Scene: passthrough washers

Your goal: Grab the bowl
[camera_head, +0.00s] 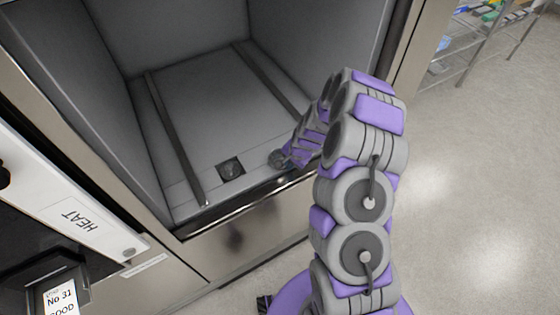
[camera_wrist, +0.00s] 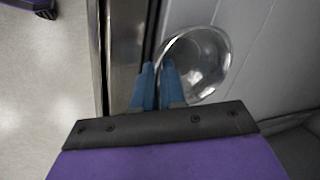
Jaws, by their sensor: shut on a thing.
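The bowl (camera_wrist: 205,62) is round, shiny and metallic. In the wrist view it sits on the grey floor of the washer chamber, close to the front edge. My gripper (camera_wrist: 157,68) has blue fingers that reach the bowl's near rim and are shut on it. In the head view my gripper (camera_head: 282,160) is low inside the chamber opening at its front right. The bowl is mostly hidden there behind my gripper and arm.
The chamber (camera_head: 190,110) has two dark rails along its floor and a small square drain (camera_head: 231,168) near the front. A steel front edge (camera_head: 250,203) bounds the opening. A control panel (camera_head: 75,215) stands at left. Wire shelving (camera_head: 485,40) stands at the back right, with clear floor before it.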

